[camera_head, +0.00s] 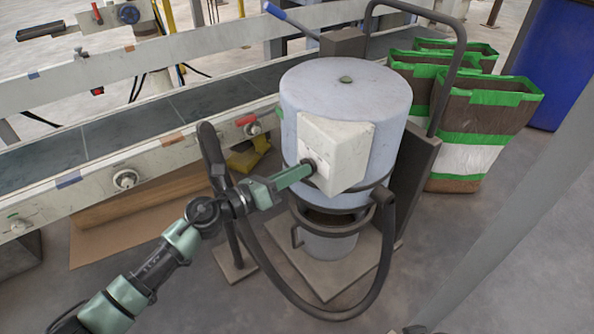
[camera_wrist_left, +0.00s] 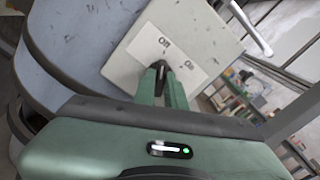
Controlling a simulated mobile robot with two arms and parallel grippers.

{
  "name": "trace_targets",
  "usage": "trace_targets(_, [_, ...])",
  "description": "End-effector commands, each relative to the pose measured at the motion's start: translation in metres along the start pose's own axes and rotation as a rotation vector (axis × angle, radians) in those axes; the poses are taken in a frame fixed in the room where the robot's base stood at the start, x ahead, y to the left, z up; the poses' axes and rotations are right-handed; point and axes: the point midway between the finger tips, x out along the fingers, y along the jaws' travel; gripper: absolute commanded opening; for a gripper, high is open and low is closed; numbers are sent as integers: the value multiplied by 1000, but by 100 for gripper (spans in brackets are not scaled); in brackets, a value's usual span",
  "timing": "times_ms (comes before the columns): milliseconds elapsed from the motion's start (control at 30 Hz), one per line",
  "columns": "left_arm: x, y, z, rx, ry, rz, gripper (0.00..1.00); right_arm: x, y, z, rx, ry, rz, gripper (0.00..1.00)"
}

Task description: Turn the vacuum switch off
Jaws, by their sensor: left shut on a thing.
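The vacuum (camera_head: 345,95) is a pale blue-grey cylinder on a dark frame with a hose. A white switch box (camera_head: 345,150) sticks out from its front and also fills the upper middle of the left wrist view (camera_wrist_left: 135,70). A label on the box reads what looks like "Off" at left and "On" at right. My left gripper (camera_head: 305,169) reaches the box face.
A conveyor (camera_head: 190,105) with a white side rail runs behind the vacuum. Brown, green and white bags (camera_head: 475,140) stand at right, near a blue bin (camera_head: 560,65). The black hose (camera_head: 305,308) loops low in front. A grey post crosses the lower right.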

Motion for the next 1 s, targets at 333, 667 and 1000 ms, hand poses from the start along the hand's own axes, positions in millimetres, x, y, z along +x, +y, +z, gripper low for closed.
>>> trace_targets(333, [0, 0, 1, -2, -2, 1, 34, 0, 0, 0, 0, 1, 0, 40])
trace_targets(667, [-6, 1, 0, -1, 0, 2, 34, 0, 0, 0, 0, 0, 0, 40])
trace_targets(1000, [-60, 1, -1, -2, 0, 3, 34, -2, 0, 9, 1, -40, 1, 40])
